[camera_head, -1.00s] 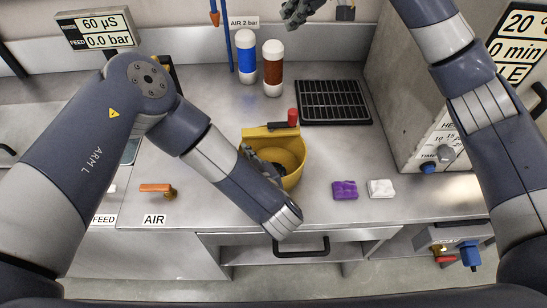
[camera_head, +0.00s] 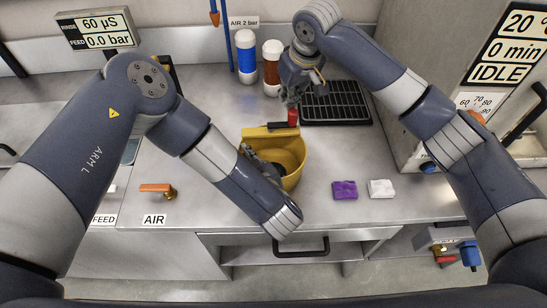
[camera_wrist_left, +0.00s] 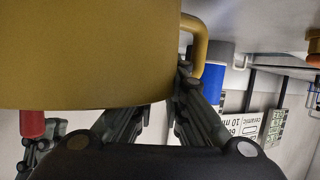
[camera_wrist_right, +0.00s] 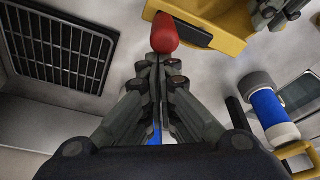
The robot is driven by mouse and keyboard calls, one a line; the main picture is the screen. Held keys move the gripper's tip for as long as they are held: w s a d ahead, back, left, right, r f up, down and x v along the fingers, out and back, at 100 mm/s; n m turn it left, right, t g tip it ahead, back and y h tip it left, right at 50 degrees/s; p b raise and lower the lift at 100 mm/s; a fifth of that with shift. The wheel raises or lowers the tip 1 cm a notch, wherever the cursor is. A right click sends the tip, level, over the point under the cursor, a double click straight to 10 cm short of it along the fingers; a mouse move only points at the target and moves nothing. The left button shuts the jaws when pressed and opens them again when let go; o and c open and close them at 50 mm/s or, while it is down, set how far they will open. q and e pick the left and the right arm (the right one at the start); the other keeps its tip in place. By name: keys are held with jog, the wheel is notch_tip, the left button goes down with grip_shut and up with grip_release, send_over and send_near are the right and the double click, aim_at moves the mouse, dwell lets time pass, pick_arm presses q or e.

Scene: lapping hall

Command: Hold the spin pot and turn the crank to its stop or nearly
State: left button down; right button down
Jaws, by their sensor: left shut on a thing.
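The yellow spin pot (camera_head: 290,178) stands on the steel bench, with a black crank arm (camera_head: 279,125) and a red knob (camera_head: 293,117) at its far side. My left gripper (camera_head: 262,164) is shut on the pot at its left side; in the left wrist view its fingers (camera_wrist_left: 158,112) are partly hidden against the yellow wall (camera_wrist_left: 90,60) and handle (camera_wrist_left: 200,45). My right gripper (camera_head: 291,98) is above the knob, pointing down. In the right wrist view its fingertips (camera_wrist_right: 158,62) are together, with the red knob (camera_wrist_right: 164,35) just beyond them; contact cannot be told.
A black grate (camera_head: 345,105) lies right of the crank. Blue (camera_head: 246,58) and brown (camera_head: 271,70) bottles stand behind. An orange-handled valve (camera_head: 157,188) sits at the left.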

jog(key=shift+f, duration=1.4)
jog(key=shift+s, duration=0.15)
